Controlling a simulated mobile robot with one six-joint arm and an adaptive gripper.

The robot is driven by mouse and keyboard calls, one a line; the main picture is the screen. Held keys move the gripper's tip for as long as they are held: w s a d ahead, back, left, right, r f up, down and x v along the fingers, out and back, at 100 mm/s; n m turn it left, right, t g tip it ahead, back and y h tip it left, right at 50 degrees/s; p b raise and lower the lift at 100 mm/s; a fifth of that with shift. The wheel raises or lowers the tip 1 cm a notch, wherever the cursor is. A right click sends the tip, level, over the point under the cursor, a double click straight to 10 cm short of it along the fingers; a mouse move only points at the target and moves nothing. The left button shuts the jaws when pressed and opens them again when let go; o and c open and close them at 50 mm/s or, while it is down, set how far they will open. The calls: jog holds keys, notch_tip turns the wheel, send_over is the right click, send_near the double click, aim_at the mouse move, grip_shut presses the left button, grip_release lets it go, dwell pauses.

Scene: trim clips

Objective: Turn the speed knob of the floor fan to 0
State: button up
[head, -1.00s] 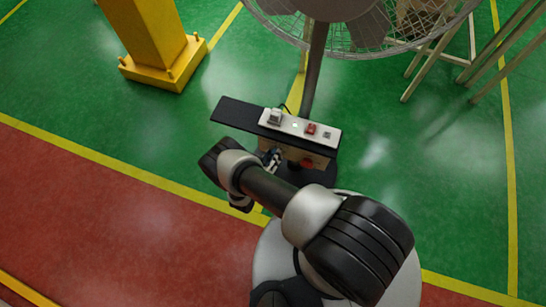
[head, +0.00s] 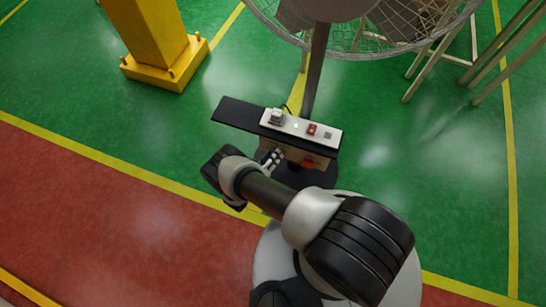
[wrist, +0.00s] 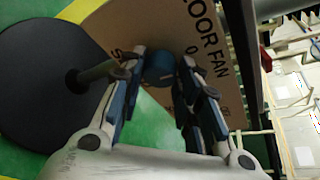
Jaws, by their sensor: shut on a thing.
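The floor fan's control box (head: 285,150) stands at the fan pole, its front panel facing my arm. In the wrist view the tan panel (wrist: 222,85) reads "FLOOR FAN", tilted, with a "0" mark right of the knob. The blue speed knob (wrist: 160,70) sits between my fingertips. My gripper (wrist: 160,62) is shut on it, one finger on each side. In the head view my gripper (head: 273,157) is at the left part of the box front; the knob is hidden there. I cannot tell where the knob's pointer stands.
A black shelf with a white strip (head: 300,127) of switches tops the box. The caged fan (head: 355,35) is above. A red part (head: 309,163) sits right of my gripper. The yellow post (head: 165,55) is far left.

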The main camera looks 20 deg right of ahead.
jog(key=o, duration=1)
jog(key=shift+o, duration=0.2)
jog(key=v, duration=1.2)
